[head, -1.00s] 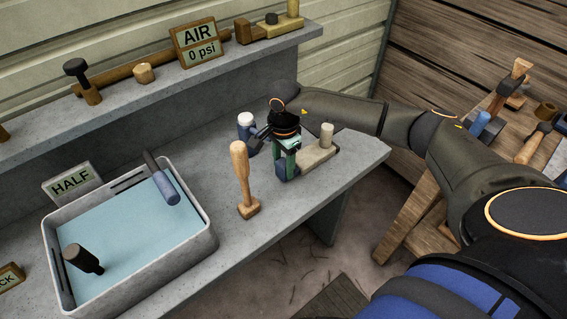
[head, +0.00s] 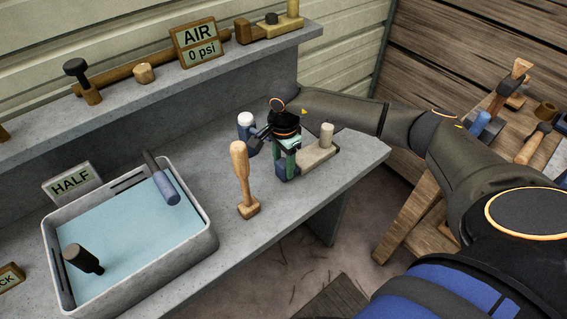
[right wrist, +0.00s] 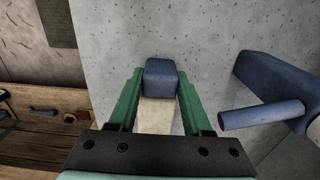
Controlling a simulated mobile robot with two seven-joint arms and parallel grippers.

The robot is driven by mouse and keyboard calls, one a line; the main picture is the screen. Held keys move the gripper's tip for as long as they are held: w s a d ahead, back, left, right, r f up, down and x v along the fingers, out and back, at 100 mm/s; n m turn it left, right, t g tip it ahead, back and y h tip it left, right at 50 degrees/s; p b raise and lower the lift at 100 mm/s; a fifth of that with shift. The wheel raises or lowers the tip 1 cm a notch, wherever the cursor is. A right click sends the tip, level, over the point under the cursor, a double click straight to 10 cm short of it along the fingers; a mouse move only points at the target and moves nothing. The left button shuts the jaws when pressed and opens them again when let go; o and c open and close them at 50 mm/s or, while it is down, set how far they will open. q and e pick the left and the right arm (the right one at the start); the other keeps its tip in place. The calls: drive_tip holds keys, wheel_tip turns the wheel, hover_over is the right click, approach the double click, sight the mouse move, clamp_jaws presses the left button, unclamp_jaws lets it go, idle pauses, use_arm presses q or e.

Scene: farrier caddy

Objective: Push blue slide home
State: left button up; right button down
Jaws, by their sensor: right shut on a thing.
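The blue slide (right wrist: 160,78) is a small blue block at the end of a pale wooden strip (right wrist: 156,116). In the right wrist view it sits between the two green fingers of my right gripper (right wrist: 161,92), which is shut on it. In the head view my right gripper (head: 286,160) points down over the shelf, and the blue slide (head: 287,172) shows low at its fingers. The pale base (head: 318,156) runs to the right of the gripper and carries an upright pale peg (head: 326,135). My left gripper is not in view.
A blue piece with a side rod (right wrist: 262,114) stands close to the right in the wrist view. A wooden mallet-like post (head: 241,180) stands left of the gripper. A water-filled grey tub (head: 140,262) is further left. The shelf's front edge is near.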

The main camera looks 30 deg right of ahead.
drive_tip(key=shift+w+d+f+b, duration=0.15)
drive_tip(key=shift+d+b, duration=0.55)
drive_tip(key=shift+d, duration=0.55)
drive_tip(key=shift+d+r, duration=0.1)
drive_tip(key=shift+r, duration=0.1)
drive_tip(key=c, duration=0.6)
unclamp_jaws()
wheel_tip(320, 180, up, 12)
drive_tip(key=shift+r, duration=0.25)
